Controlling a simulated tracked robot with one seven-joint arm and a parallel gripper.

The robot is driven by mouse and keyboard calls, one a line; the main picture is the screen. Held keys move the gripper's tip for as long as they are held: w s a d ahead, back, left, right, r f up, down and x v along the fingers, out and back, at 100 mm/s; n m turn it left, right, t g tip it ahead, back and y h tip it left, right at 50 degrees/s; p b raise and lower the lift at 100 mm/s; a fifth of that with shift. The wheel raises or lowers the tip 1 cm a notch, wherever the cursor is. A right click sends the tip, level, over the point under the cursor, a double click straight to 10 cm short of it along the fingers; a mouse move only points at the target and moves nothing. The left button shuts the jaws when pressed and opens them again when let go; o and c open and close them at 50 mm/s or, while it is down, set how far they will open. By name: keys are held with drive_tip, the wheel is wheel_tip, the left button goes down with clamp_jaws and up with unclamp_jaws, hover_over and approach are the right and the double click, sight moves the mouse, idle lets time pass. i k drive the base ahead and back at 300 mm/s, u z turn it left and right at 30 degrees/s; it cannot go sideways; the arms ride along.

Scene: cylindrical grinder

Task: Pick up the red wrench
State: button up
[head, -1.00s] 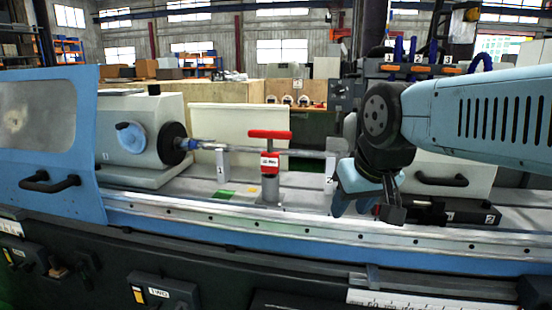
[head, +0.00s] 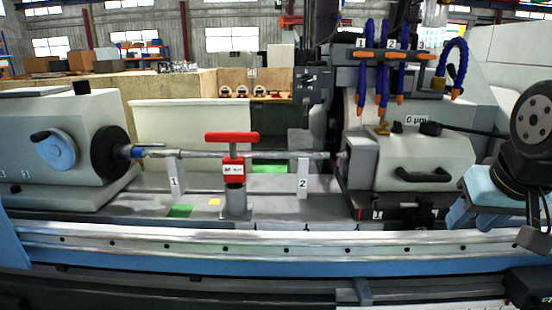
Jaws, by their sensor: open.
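The red wrench (head: 232,138) is a red T-shaped piece in the middle of the head view. Its crossbar lies level at the top, and its lower red block bears a small white label. My gripper (head: 538,228) is at the far right edge, partly cut off by the frame. It is open, points down, and is well to the right of the wrench, with nothing visible in it.
A supports-marked shaft (head: 205,154) runs behind the wrench between the left headstock (head: 60,140) and right tailstock (head: 425,160). Blue coolant hoses (head: 382,70) hang at upper right. A metal rail (head: 270,246) crosses the front.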

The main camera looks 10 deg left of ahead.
sight(233, 168)
drive_tip(key=u, duration=0.35)
drive_tip(key=i, duration=0.1)
drive_tip(key=z, duration=1.85)
drive_tip(key=k, duration=1.35)
drive_tip(key=u, duration=2.15)
drive_tip(key=i, duration=1)
drive_tip(key=u, duration=0.05)
